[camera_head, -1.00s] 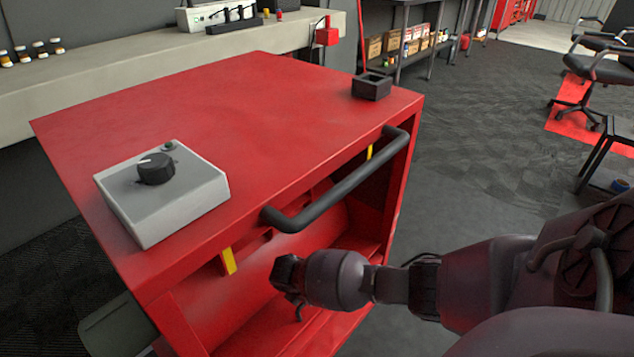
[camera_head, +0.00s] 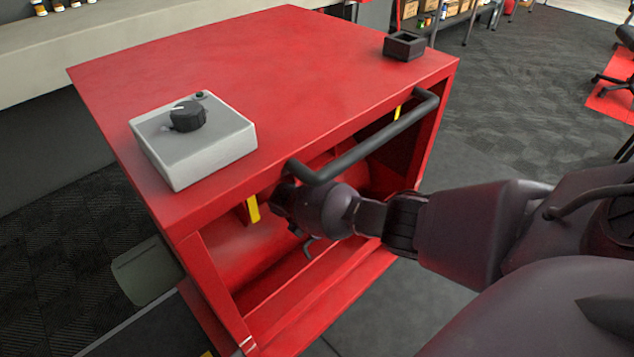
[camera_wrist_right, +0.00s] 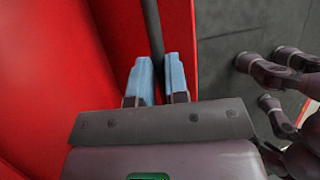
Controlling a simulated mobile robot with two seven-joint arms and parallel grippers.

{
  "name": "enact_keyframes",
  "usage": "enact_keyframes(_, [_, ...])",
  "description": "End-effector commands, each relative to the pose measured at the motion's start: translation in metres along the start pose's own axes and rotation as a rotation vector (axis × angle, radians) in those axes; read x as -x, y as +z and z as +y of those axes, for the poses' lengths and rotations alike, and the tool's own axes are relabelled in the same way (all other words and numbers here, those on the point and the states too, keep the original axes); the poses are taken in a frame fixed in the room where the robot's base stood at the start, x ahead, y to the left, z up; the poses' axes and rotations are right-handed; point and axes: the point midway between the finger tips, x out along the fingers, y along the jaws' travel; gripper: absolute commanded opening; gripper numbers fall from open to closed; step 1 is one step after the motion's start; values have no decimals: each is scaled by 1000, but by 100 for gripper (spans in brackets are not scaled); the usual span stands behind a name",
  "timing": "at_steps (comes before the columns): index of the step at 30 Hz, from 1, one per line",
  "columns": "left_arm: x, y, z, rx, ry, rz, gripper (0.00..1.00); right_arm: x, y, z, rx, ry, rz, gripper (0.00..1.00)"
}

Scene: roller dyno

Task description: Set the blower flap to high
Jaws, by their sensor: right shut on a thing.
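The red blower cabinet (camera_head: 290,70) has a black handle bar (camera_head: 372,146) across its front edge. A grey box with a black knob (camera_head: 188,116) sits on its top. Yellow tabs show under the front edge, one on the left (camera_head: 253,209) and one on the right (camera_head: 397,112). My right gripper (camera_head: 284,197) is at the open front, just below the left end of the handle. In the wrist view its blue fingertips (camera_wrist_right: 160,78) are shut around a dark bar (camera_wrist_right: 152,35). I cannot tell whether this bar is the handle. My left gripper is not in view.
A small black open box (camera_head: 404,45) stands at the cabinet top's far right corner. A pale bench (camera_head: 120,38) runs behind. The dark floor (camera_head: 510,100) to the right is largely clear.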

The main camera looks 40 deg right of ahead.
Motion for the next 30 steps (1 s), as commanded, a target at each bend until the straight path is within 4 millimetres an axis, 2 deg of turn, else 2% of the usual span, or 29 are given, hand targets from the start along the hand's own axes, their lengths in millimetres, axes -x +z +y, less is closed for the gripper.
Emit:
enact_keyframes(1, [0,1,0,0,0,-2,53,3,1,6,-3,22,0,0])
enact_keyframes(8, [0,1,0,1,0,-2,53,4,1,6,-4,23,-1,0])
enact_keyframes(9, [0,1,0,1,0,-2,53,4,1,6,-4,24,-1,21])
enact_keyframes(13, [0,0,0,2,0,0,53,4,1,6,-4,22,-1,40])
enact_keyframes(23, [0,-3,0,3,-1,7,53,8,1,4,-3,17,0,40])
enact_keyframes(26, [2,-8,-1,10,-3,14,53,22,2,4,-4,20,0,40])
enact_keyframes(30, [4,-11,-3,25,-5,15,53,49,3,5,-5,27,0,40])
